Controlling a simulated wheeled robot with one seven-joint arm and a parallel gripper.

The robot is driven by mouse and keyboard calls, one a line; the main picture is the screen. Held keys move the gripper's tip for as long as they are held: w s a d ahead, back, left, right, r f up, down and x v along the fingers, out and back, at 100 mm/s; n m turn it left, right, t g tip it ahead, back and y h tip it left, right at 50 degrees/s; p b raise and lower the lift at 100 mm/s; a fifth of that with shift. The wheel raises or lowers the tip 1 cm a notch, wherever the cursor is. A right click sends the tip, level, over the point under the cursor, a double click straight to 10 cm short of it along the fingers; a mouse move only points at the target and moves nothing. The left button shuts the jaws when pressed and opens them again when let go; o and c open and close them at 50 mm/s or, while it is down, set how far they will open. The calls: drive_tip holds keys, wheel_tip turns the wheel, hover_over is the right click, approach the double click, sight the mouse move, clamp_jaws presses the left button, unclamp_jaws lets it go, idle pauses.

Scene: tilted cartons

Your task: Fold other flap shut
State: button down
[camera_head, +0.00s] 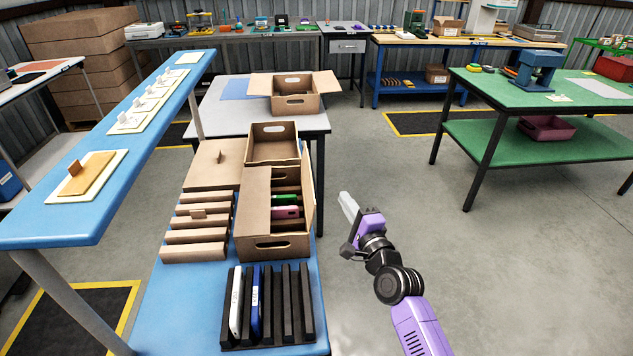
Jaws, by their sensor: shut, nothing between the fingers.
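A brown cardboard carton (272,245) stands on the blue table in the middle of the view. Its left flap (256,201) lies folded in over the left part of the opening. Its right flap (307,188) stands up along the right side. Between the flaps a pink item (285,212) and a green item (285,199) show inside. My gripper (348,207) is to the right of the carton, past the table's edge and over the floor. It is shut and empty, apart from the right flap.
A black slotted rack (293,308) holding a white and a blue panel stands in front of the carton. Cardboard ridges (195,237) lie to its left. An open box (272,146) sits behind it. The floor to the right is clear up to the green table (540,98).

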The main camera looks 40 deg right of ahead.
sight(307, 181)
drive_tip(key=w+r+b, duration=0.1)
drive_tip(key=w, duration=0.9)
drive_tip(key=shift+w+b, duration=0.25)
drive_tip(key=shift+b, duration=0.15)
drive_tip(key=shift+a, duration=0.1)
drive_tip(key=shift+r, duration=0.1)
